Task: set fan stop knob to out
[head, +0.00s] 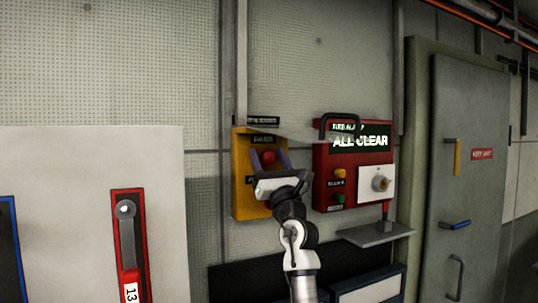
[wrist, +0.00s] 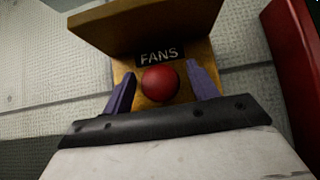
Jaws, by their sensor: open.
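The fan stop knob (head: 269,157) is a round red knob on a yellow box (head: 243,200) on the wall. In the wrist view the red knob (wrist: 160,84) sits below a black label (wrist: 160,55) reading FANS. My gripper (wrist: 162,85) is open, with one purple finger on each side of the knob. In the head view my gripper (head: 270,160) is in front of the yellow box. Gaps show between the knob and both fingers in the wrist view. I cannot tell how far the knob stands out from its plate.
A red ALL CLEAR panel (head: 322,160) with buttons and a key switch (head: 380,183) is right of the yellow box. A hood (wrist: 145,25) juts out above the knob. A small shelf (head: 375,233) and a grey door (head: 465,120) are further right. A red-framed lever 13 (head: 127,240) is left.

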